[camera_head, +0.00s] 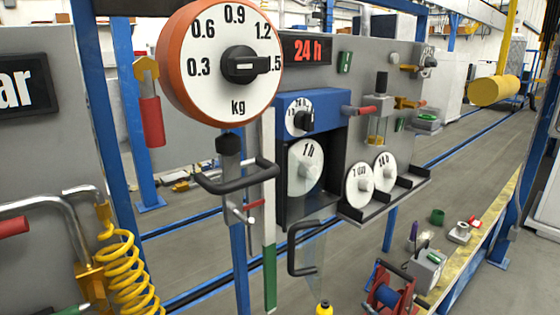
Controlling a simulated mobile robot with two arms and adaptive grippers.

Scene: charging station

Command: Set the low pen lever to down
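A blue chart recorder (328,118) is fixed to the grey panel, with a small dial and black knob (303,121) at the top and a white disc marked 1 h (306,167) below. A red-tipped lever (363,110) sticks out at its upper right, roughly level. A smaller red-tipped lever (255,204) shows left of the recorder, tilted slightly up to the right. No label shows which part is the low pen lever, and fine parts over the disc are too small to read. Neither of my grippers is in view.
A large orange-rimmed kg dial (220,62) and a dark curved handle (238,184) stand in front at left. Two spare discs (359,186) (385,172) rest on a dark shelf (380,204). A red reel (381,290) and a yellow hose (126,262) are low down.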

